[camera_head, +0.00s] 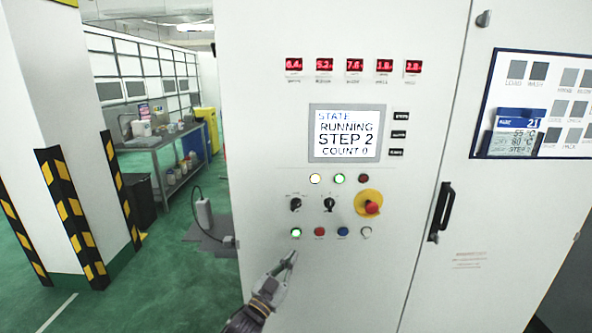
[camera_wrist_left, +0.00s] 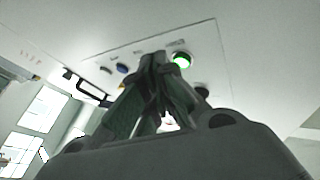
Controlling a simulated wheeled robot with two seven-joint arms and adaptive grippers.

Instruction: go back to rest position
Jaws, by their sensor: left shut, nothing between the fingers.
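My left gripper (camera_head: 290,258) comes up from the bottom of the head view, in front of the white control cabinet (camera_head: 260,140). Its fingers are shut with nothing between them. The tips are just below the row of push buttons, close to the lit green button (camera_head: 295,232). In the left wrist view the shut fingers (camera_wrist_left: 158,62) point at the panel, beside the lit green button (camera_wrist_left: 181,60). I cannot tell whether they touch the panel. The cabinet screen (camera_head: 346,134) reads RUNNING, STEP 2, COUNT 0. My right gripper is not in view.
A red emergency stop (camera_head: 371,208) on a yellow base and a black door handle (camera_head: 441,212) stick out from the cabinet. A striped pillar (camera_head: 65,130) and a workbench (camera_head: 165,145) stand at the left. Green floor (camera_head: 170,280) between pillar and cabinet is open.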

